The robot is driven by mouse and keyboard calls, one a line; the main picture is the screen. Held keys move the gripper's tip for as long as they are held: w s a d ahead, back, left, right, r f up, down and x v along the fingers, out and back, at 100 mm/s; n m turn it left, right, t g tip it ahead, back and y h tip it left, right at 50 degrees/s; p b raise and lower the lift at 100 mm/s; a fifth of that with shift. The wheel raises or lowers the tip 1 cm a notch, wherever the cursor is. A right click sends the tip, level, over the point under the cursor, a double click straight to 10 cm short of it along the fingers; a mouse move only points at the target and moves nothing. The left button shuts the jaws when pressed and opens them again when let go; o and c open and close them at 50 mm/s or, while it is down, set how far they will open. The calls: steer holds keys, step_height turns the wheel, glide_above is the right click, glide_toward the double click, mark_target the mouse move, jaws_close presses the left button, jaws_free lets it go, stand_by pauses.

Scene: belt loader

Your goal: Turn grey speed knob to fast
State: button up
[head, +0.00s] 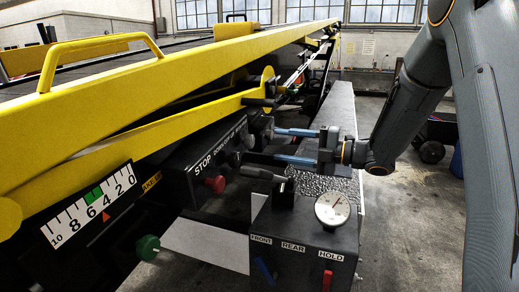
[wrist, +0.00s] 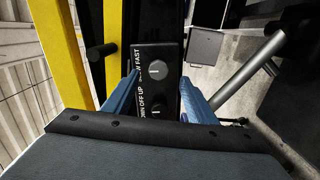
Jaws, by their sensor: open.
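The grey speed knob (wrist: 158,68) is round and sits on a dark panel (wrist: 147,52) beside the words SLOW and FAST in the wrist view. A pale mark lies across its face, roughly toward the lettering; its exact setting is hard to tell. My gripper (wrist: 160,79) is open, with one blue finger on each side of the knob in that picture. In the head view my gripper (head: 276,145) points left at the control panel (head: 207,165), its fingertips close to the panel's knobs. I cannot tell whether they reach around the speed knob.
A red stop button (head: 215,184) and a darker knob (head: 234,158) share the panel. A yellow rail (head: 160,120) runs above it. A box with a dial gauge (head: 332,210) and a lever (head: 262,174) stands below my gripper.

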mark_target(253, 142)
steer(key=shift+n, duration=0.4)
steer(key=x, duration=0.2)
steer(key=p+x, duration=0.1)
steer(key=x, duration=0.2)
steer(key=p+x, duration=0.1)
steer(key=x, duration=0.1)
steer(key=shift+s+a+r, duration=0.1)
steer(key=shift+s+a, duration=0.2)
steer(key=shift+a, duration=0.15)
steer(key=c, duration=1.1)
